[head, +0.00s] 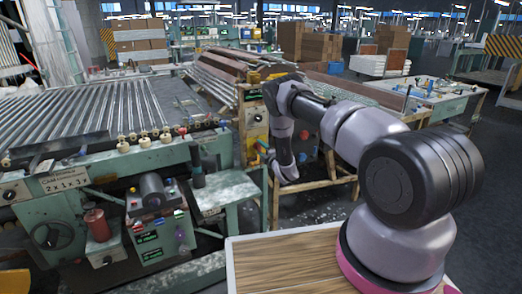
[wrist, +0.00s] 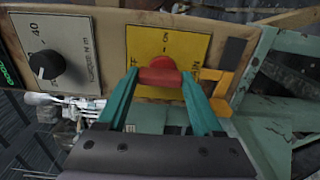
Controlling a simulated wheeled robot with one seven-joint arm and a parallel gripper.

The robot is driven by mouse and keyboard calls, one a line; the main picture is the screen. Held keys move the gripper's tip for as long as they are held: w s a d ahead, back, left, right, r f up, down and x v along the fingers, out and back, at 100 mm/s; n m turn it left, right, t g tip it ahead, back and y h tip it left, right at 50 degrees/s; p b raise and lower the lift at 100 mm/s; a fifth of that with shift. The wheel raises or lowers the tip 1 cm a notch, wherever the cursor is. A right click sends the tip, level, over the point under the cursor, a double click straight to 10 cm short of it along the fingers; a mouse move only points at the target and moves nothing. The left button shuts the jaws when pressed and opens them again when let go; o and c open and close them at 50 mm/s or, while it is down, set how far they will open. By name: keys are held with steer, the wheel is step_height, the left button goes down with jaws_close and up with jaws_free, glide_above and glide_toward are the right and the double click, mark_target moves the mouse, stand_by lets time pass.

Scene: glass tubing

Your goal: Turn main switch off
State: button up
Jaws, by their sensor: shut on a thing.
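The main switch is a red knob (wrist: 160,72) on a yellow plate (wrist: 198,45) in the wrist view. Dark lettering, partly covered, is on the plate; "ON" seems to read above the knob. My gripper (wrist: 160,80) has its two teal fingers on either side of the red knob and is shut on it. The knob's lower part and its exact turn angle are partly hidden by the fingers. In the head view my arm reaches down beside the upright control panel (head: 255,118), and the switch itself is too small to make out there.
A black dial (wrist: 45,64) on a white scale plate sits left of the switch. A green machine frame (wrist: 262,60) stands to the right. In the head view, a green machine with rollers (head: 85,112) is at left and a wooden top (head: 285,265) is in front.

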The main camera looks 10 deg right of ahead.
steer(key=o, duration=1.4)
steer(key=shift+c, duration=0.2)
steer(key=shift+s, duration=0.1)
steer(key=v, duration=1)
steer(key=shift+s, duration=0.3)
